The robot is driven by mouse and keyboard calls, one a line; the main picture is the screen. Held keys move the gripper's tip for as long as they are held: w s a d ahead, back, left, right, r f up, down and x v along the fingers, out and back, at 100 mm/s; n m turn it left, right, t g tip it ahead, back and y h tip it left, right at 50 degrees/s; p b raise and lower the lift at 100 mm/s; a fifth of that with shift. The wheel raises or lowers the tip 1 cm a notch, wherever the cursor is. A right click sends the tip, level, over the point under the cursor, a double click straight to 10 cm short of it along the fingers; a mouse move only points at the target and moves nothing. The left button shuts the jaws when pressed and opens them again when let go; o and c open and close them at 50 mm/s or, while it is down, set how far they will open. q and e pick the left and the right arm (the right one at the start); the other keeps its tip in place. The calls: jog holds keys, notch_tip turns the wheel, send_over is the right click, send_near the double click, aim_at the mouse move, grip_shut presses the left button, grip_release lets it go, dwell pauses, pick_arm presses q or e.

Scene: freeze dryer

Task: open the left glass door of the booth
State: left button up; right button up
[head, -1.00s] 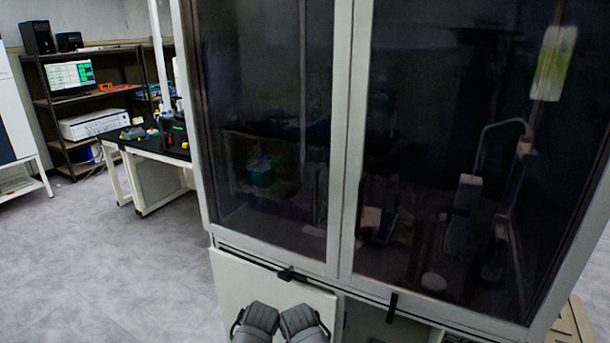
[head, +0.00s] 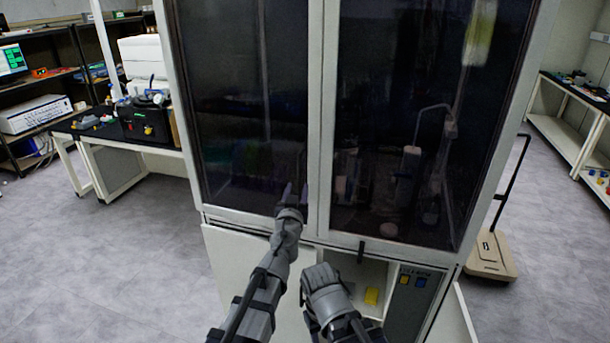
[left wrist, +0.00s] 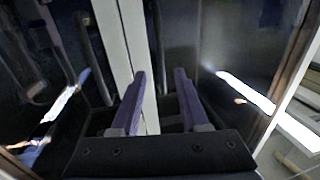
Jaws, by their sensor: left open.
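The left glass door (head: 240,100) of the booth is a dark pane in a light frame and looks closed in the head view. My left gripper (head: 292,194) is in front of its lower right corner, near the centre post. In the left wrist view the two purple fingers (left wrist: 160,95) are apart with nothing visibly held between them. A pale frame post (left wrist: 118,45) runs behind the left finger. The left door's handle is not discernible now; my arm covers that area.
A black-topped bench (head: 130,135) stands left and a platform cart (head: 492,255) right. Grey floor is free on both sides.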

aim_at(299, 177)
pick_arm(q)
jog(key=w, duration=0.5)
jog(key=w+d, duration=0.1)
jog(key=w, duration=0.2)
jog(key=shift+s, duration=0.1)
jog(key=shift+c, duration=0.2)
grip_shut()
jog(key=shift+a, duration=0.1)
dwell(1.1)
